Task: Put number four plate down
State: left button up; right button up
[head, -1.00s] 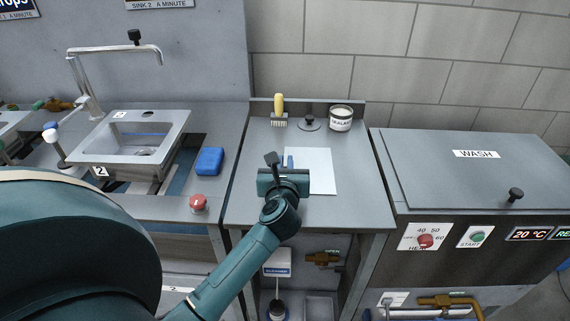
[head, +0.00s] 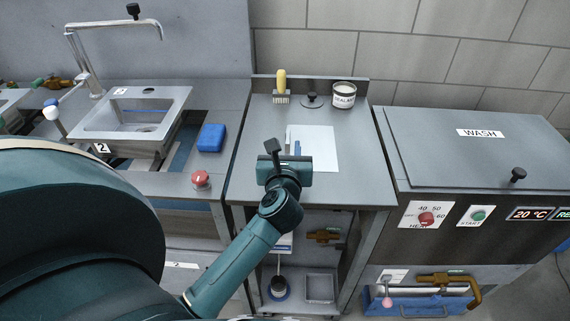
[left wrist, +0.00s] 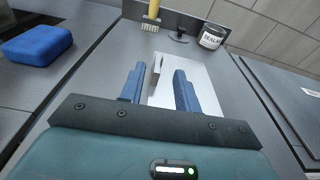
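My left gripper (head: 291,147) is above the front part of the middle table. In the left wrist view its two blue fingers (left wrist: 158,78) stand apart with a gap between them. A white sheet-like rectangle (head: 322,150) lies on the table beyond and below the fingers; it also shows in the left wrist view (left wrist: 200,75). A narrow pale piece with a dark mark (left wrist: 157,66) shows near the left fingertip. It does not span the gap, and I cannot read a number on it. No plate marked four is readable. My right gripper is out of view.
A yellow-handled brush (head: 281,84), a dark knobbed disc (head: 312,101) and a sealant tin (head: 344,96) stand at the table's back. The wash unit (head: 480,150) is right.

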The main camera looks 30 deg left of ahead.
pick_arm(q)
jog(key=v, duration=0.8)
jog(key=shift+f+b, duration=0.1)
jog(key=shift+b, duration=0.3)
jog(key=shift+s+r+m+t, duration=0.1)
jog(key=shift+r+m+t, duration=0.2)
jog(key=shift+m, duration=0.1)
jog(key=s+d+m+t+h, duration=0.2)
jog(key=d+m+t+h, duration=0.6)
jog(key=m, duration=1.7)
jog(key=s+d+f+m+g+h, duration=0.2)
jog(key=s+d+f+m+g, duration=0.1)
jog(key=f+m, duration=0.5)
jog(key=s+d+f+m+g+h, duration=0.2)
jog(key=s+f+m+g, duration=0.4)
jog(key=m, duration=0.6)
notch_tip(320, 180, down, 3)
jog(key=shift+d+f+g+h, duration=0.1)
jog(key=shift+d+g+h, duration=0.35)
jog(key=shift+g, duration=0.65)
jog(key=shift+s+d, duration=0.1)
jog(key=shift+s, duration=0.05)
